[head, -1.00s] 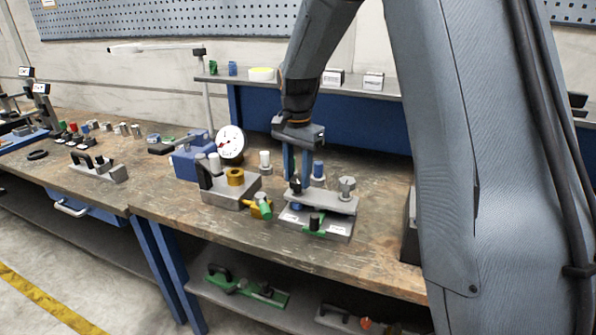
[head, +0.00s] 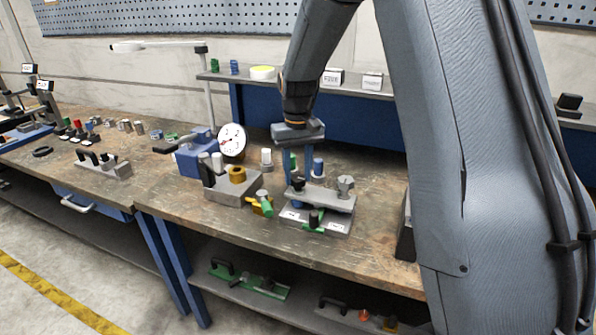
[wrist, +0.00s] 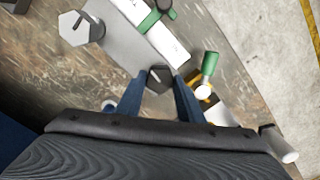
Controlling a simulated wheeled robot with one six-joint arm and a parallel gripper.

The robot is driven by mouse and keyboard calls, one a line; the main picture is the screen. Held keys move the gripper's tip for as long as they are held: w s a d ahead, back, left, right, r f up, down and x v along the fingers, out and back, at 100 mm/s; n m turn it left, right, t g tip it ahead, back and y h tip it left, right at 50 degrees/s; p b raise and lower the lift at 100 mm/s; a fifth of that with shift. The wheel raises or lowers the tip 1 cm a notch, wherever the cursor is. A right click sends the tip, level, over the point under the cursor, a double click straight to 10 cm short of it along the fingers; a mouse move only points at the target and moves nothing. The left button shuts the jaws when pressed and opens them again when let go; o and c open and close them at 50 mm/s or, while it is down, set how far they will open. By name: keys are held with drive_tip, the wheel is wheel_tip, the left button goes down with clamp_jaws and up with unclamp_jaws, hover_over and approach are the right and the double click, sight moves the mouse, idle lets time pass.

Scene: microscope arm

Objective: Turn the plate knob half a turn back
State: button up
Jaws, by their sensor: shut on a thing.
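The plate knob (wrist: 158,78) is a small black knob on the grey plate (wrist: 112,48) in the wrist view. In the head view the knob (head: 298,184) sits at the left end of the raised plate (head: 325,200). My gripper (wrist: 160,84) points down with its two blue fingers on either side of the knob, shut on it. In the head view my gripper (head: 296,178) stands over the plate's left end, and its fingers partly hide the knob. A grey hexagonal knob (head: 346,183) stands at the plate's right end, clear of the fingers.
A yellow and green part (head: 264,206) and a grey block with a brass ring (head: 237,175) stand to the left. A blue cylinder (head: 318,167) stands close behind. Bare bench lies in front.

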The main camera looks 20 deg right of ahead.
drive_tip(key=n, duration=0.4)
drive_tip(key=shift+s+f+n+p, duration=0.15)
drive_tip(key=shift+f+n+p, duration=0.1)
drive_tip(key=shift+n+p, duration=0.1)
drive_tip(key=n, duration=0.5)
drive_tip(key=shift+n+p, duration=0.25)
drive_tip(key=shift+p, duration=0.1)
drive_tip(key=n, duration=0.8)
drive_tip(key=shift+n+p, duration=0.3)
drive_tip(key=shift+p, duration=0.05)
drive_tip(key=shift+n, duration=0.3)
drive_tip(key=o, duration=1.1)
drive_tip(key=shift+c, duration=0.2)
drive_tip(key=shift+r, duration=0.1)
